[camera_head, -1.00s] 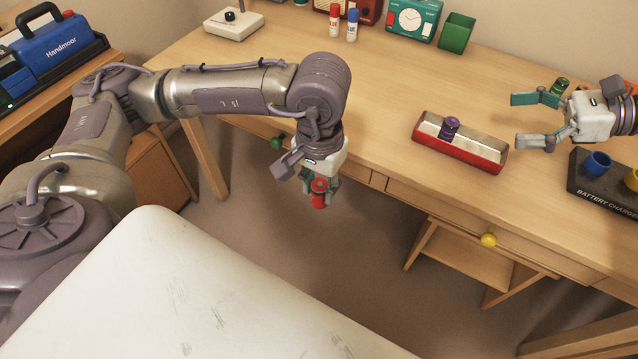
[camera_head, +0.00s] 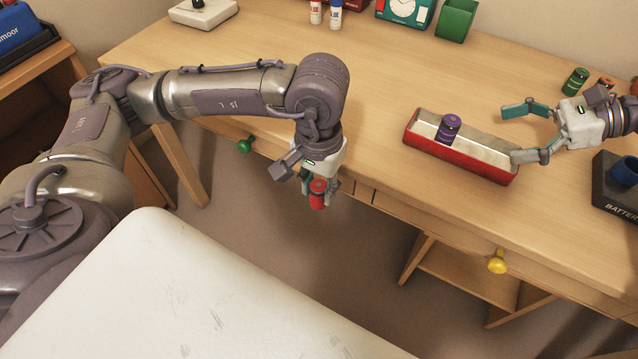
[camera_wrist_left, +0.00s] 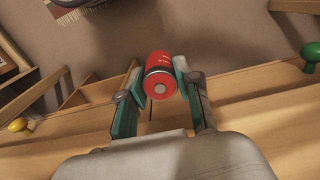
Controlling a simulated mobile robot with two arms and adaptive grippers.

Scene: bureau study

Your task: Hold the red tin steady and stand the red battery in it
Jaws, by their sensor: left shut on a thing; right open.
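The red tin (camera_head: 440,157) is a long, low open tray on the desk, with a pale metal inside. In the left wrist view the red battery (camera_wrist_left: 160,77) sits between the two fingers. My right gripper (camera_head: 522,132) is open and empty at the tin's right end. Its lower finger is close to the tin's rim; I cannot tell whether they touch.
A dark battery charger (camera_head: 612,190) is at the right. A clock, a green cup (camera_head: 456,26) and glue sticks stand at the back. The desk (camera_head: 400,85) left of the tin is clear.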

